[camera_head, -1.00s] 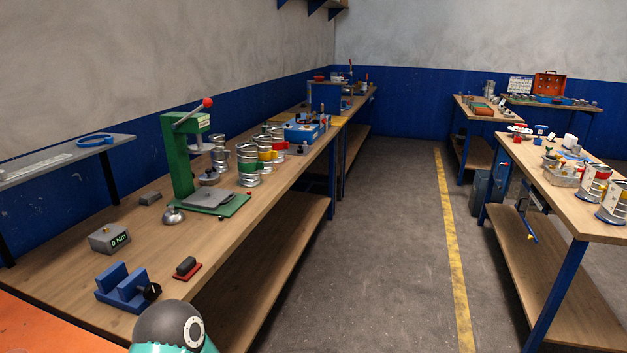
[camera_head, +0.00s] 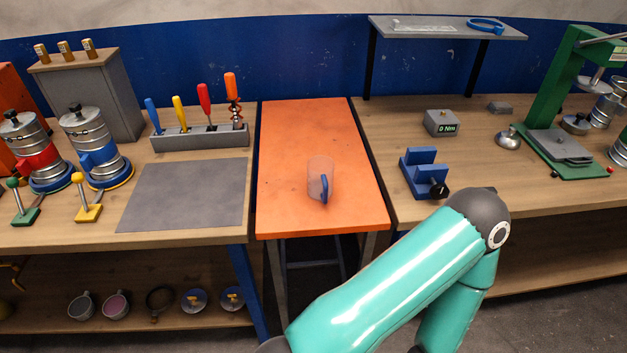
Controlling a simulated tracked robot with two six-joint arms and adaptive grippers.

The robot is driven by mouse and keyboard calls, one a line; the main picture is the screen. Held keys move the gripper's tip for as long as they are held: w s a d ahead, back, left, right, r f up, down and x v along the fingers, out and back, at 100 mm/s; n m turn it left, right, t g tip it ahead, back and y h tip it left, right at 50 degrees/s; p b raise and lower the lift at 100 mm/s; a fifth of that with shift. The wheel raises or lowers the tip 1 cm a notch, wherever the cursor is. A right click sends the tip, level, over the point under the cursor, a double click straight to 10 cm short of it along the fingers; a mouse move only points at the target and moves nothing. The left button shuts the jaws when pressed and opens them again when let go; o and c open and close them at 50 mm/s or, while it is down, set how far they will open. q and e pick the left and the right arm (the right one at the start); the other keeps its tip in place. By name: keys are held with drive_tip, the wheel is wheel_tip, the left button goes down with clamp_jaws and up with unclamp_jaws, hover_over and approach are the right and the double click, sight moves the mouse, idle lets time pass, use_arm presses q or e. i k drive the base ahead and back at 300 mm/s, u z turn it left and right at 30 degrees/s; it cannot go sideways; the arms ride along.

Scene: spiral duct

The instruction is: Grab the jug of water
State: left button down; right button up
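A clear jug (camera_head: 318,174) with a blue handle stands upright on the orange table (camera_head: 278,137), near its front. I cannot tell the water level inside it. My teal arm crosses the lower right of the view, in front of the right workbench, with its dark elbow joint near the blue vise. Neither gripper shows in the view, and nothing is seen touching the jug.
Left of the orange table is a wooden bench with a grey mat (camera_head: 186,194), a screwdriver rack (camera_head: 199,137) and metal canisters (camera_head: 94,143). On the right bench are a blue vise (camera_head: 424,172), a torque box (camera_head: 441,123) and a green press (camera_head: 556,88).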

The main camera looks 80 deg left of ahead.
sight(320, 170)
drive_tip(key=z, duration=1.65)
drive_tip(key=i, duration=0.1)
drive_tip(key=u, duration=2.75)
drive_tip(key=i, duration=0.2)
drive_tip(key=u, duration=2.5)
drive_tip(key=i, duration=0.5)
drive_tip(key=z, duration=0.4)
